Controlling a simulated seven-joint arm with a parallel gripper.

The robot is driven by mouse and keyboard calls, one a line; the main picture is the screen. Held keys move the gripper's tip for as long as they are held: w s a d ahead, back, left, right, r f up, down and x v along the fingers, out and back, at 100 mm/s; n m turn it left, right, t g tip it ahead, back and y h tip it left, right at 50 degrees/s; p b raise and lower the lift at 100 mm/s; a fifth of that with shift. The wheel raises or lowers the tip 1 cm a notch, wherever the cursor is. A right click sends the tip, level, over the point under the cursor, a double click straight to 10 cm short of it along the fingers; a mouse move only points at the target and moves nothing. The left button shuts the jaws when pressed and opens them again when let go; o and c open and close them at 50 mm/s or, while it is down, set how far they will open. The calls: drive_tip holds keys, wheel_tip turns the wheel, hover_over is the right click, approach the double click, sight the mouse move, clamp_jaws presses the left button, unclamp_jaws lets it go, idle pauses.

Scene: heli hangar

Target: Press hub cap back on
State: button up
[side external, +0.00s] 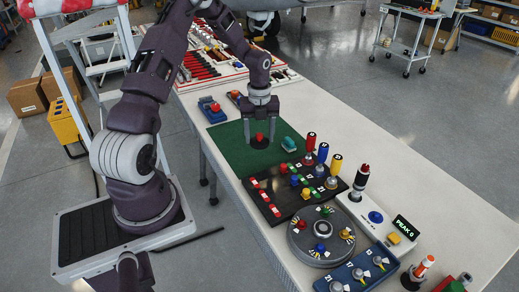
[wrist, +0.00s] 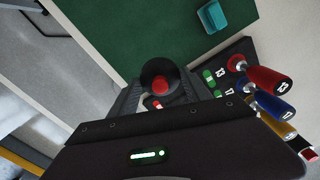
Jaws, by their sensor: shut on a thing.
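My gripper (side external: 259,135) points down over the green mat (side external: 225,133). It is shut on a dark round cap with a red knob on top (side external: 260,141), which I take to be the hub cap. In the wrist view the cap shows as a black disc with a red centre (wrist: 159,83), partly hidden by my gripper's body. I cannot tell whether the cap touches the mat. The fingertips are mostly hidden. A round grey plate (side external: 300,240) with several coloured knobs stands nearer the camera; I cannot tell whether it is the hub's seat.
A teal block (side external: 290,143) lies at the mat's right edge. A white box with a display (side external: 385,222) and a blue switch panel (side external: 355,272) are further along.

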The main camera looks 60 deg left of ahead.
drive_tip(key=w+d+r+m, duration=0.2)
drive_tip(key=d, duration=0.3)
drive_tip(key=m, duration=1)
approach(323, 227)
drive_tip(key=shift+f, duration=2.95)
drive_tip(key=shift+f, duration=0.1)
drive_tip(key=o, duration=1.4)
drive_tip(key=shift+o, duration=0.5)
